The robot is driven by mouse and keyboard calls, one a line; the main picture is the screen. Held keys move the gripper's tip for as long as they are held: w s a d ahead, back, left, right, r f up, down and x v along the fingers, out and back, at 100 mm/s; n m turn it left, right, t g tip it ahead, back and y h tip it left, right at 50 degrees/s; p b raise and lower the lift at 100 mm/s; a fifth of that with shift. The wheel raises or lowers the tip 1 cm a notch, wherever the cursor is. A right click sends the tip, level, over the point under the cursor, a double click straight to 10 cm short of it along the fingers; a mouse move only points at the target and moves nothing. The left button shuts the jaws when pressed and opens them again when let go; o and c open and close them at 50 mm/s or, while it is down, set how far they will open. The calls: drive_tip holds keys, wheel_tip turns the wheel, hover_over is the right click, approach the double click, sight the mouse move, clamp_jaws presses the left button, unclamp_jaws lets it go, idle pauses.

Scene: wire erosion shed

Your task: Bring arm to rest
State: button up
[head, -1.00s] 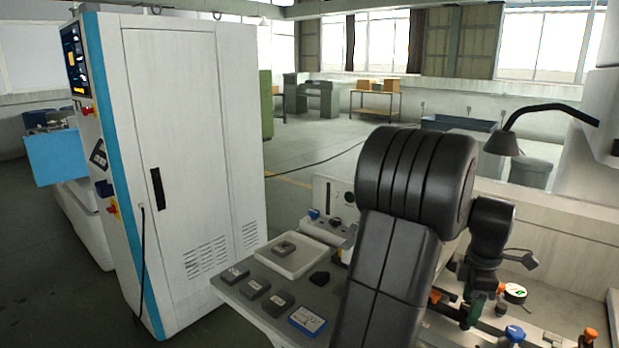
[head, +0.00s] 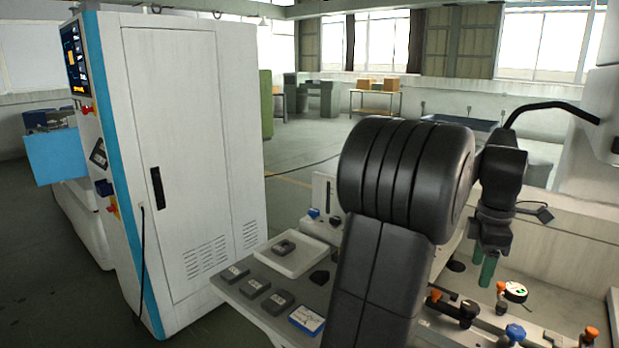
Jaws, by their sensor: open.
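My arm rises in the middle of the head view, its large black elbow in front and the wrist beyond it to the right. My gripper (head: 481,270) hangs below the wrist and points down, with two green fingers a little apart. It is open, and I see nothing between the fingers. It is above the grey work surface, clear of the orange-capped and blue-capped parts. The elbow and upper link hide part of the bench behind them.
A white tray (head: 283,262) with a grey block stands on the bench's left, behind several grey blocks and a blue-edged card (head: 307,320). Orange-knobbed clamps (head: 501,290) and a blue knob (head: 515,333) stand at right. A black lamp (head: 548,106) arches behind the wrist. A tall white cabinet (head: 190,150) stands left.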

sight(471, 306)
wheel_tip(471, 306, down, 10)
drive_tip(key=shift+f, duration=0.1)
drive_tip(key=m+b, duration=0.2)
drive_tip(key=m, duration=0.3)
drive_tip(key=shift+m, duration=0.4)
drive_tip(key=m+b, duration=0.3)
drive_tip(key=m, duration=0.2)
wheel_tip(471, 306, up, 10)
drive_tip(key=shift+f+m+p, duration=0.15)
drive_tip(key=shift+m+p, duration=0.15)
